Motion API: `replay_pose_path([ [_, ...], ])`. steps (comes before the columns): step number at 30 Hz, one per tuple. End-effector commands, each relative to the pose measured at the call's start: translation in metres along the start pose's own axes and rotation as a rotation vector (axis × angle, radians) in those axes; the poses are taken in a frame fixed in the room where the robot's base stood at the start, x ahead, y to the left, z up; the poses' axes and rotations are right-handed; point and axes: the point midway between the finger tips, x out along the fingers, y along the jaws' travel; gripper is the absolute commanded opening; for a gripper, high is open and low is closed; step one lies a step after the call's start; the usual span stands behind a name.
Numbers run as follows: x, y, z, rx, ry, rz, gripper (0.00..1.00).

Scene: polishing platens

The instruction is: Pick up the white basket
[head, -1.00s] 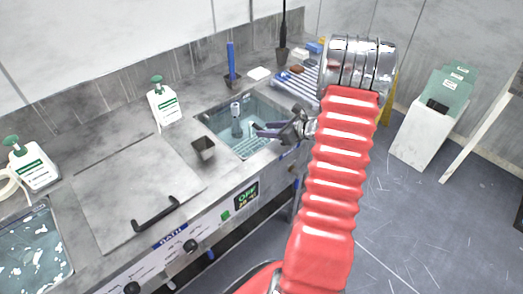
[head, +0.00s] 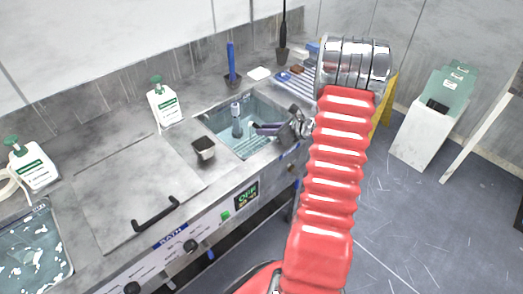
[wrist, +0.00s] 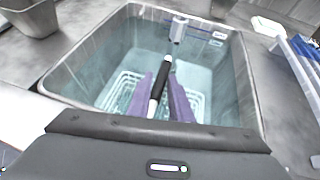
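The white basket (wrist: 122,92) is a wire rack low in the water of a sunken steel tank. In the head view it shows as pale lines (head: 248,148) at the tank's bottom. A black-and-white rod-like handle (wrist: 160,86) rises over it; the joint between them is hidden. My gripper (wrist: 166,88) has two purple fingers, spread apart, with the handle seen between them. I cannot tell whether they touch it. In the head view, my gripper (head: 262,128) reaches over the tank from the right. The fingers and wrist body hide part of the basket.
The tank's steel rim (wrist: 75,50) surrounds the basket. A grey fixture (wrist: 178,30) stands at its far wall. A small square cup (head: 203,149) is beside the tank on the left, and a ribbed drain rack (head: 297,82) lies beyond it. A lid (head: 135,185) covers the counter farther left.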

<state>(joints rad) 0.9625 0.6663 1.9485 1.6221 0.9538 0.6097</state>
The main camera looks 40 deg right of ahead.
Motion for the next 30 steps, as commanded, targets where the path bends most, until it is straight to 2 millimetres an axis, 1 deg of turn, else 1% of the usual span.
replay_pose_path([
  [1,-0.0002,-0.0006,0.0000,0.000,0.000,-0.001,0.13],
  [7,-0.0002,-0.0007,-0.0001,0.000,0.001,-0.002,0.00],
  [30,-0.0005,-0.0004,-0.0011,0.000,0.002,-0.001,0.00],
])
